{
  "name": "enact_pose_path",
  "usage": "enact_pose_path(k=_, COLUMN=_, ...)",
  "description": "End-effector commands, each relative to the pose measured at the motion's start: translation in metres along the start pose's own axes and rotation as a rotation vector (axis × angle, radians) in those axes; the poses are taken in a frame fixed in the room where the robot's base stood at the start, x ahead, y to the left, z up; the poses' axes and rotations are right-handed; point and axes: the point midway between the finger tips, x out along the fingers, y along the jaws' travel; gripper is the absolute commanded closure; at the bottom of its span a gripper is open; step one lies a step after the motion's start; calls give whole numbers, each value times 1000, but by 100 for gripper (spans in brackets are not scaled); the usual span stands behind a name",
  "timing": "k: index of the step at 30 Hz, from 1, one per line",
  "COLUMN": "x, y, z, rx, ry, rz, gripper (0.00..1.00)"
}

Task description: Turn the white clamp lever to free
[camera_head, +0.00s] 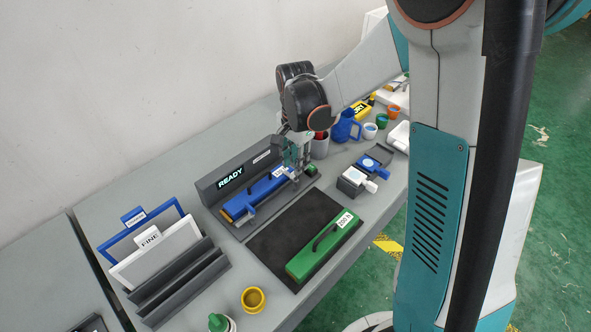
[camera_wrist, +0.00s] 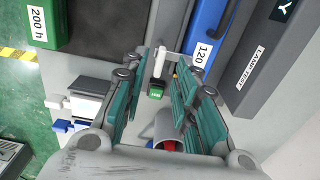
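The white clamp lever (camera_wrist: 159,62) stands between my fingers in the wrist view, close to the end of the blue block marked 120 (camera_wrist: 205,32). A small green label block (camera_wrist: 155,91) sits at the lever's near end; its text is too small to read surely. My gripper (camera_wrist: 160,72) is open, with one teal finger on each side of the lever and visible gaps. In the head view my gripper (camera_head: 300,170) is low over the right end of the blue block (camera_head: 262,191), largely hiding the lever; the green label (camera_head: 311,169) shows beside it.
A grey READY station (camera_head: 215,190) backs the blue block. A green block marked 200 h (camera_head: 325,245) lies on a dark mat (camera_head: 275,238) in front. A grey cup (camera_head: 320,148), a blue jug (camera_head: 346,127) and a white-and-blue device (camera_head: 353,181) stand to the right.

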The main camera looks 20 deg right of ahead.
Motion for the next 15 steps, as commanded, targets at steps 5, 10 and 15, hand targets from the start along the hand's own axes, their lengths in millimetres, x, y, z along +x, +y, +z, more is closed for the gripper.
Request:
enact_pose_path(k=5, x=23, y=0, z=0, rx=0, ry=0, rz=0, gripper=72)
enact_pose_path(k=10, x=31, y=0, z=0, rx=0, ry=0, rz=0, gripper=72)
enact_pose_path(k=15, x=32, y=0, z=0, rx=0, ry=0, rz=0, gripper=72)
